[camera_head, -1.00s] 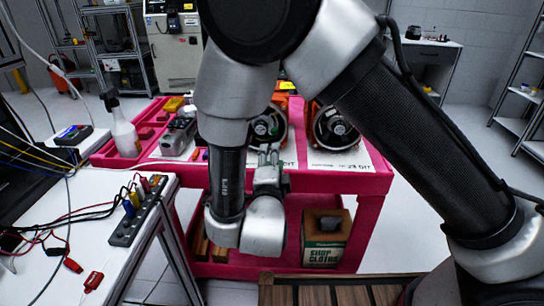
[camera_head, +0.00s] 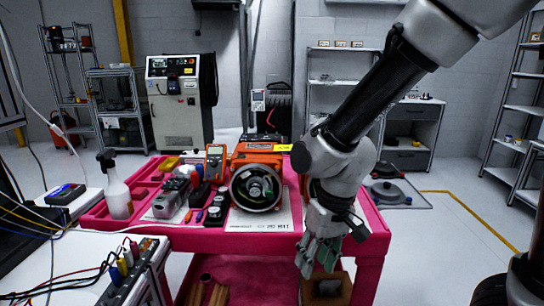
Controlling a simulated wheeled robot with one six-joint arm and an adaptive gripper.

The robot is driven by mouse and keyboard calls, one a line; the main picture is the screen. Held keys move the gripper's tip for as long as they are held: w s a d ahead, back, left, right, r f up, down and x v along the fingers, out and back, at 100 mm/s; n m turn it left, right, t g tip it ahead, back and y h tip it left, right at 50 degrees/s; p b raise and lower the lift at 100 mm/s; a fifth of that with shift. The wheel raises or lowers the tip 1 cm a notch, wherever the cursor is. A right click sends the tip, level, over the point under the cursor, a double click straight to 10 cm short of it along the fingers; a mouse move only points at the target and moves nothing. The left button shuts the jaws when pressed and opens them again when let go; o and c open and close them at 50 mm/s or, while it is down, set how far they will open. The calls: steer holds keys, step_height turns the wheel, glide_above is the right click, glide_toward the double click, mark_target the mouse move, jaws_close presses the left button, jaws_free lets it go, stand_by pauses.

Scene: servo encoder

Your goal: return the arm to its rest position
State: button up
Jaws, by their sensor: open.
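My arm (camera_head: 365,105) reaches in from the top right and hangs bent over the right part of the pink cart. My gripper (camera_head: 318,262) points down in front of the cart's near edge, right of centre. Its grey-green fingers look apart, and I see nothing between them. An orange servo motor (camera_head: 256,187) with a round open end sits on a white sheet on the cart top, left of my gripper. The part of the cart top behind my wrist is hidden.
The pink cart (camera_head: 200,238) holds a multimeter (camera_head: 215,163), small tools and a spray bottle (camera_head: 116,188). A white table (camera_head: 75,255) with cables and a power strip (camera_head: 132,272) stands at the left.

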steer(key=s+d+r+m+t, duration=0.1)
steer(key=s+d+r, duration=0.1)
steer(key=d+r, duration=0.3)
steer(key=s+d+r+m+t+h, duration=0.1)
steer(key=d+r, duration=0.5)
steer(key=d, duration=0.7)
steer(key=s+d+r+m+t+h, duration=0.1)
steer(key=s+d+r+m+t, duration=0.1)
steer(key=d+r, duration=0.4)
steer(key=d+t, duration=0.1)
steer(key=d, duration=0.2)
steer(key=shift+s+m, duration=0.3)
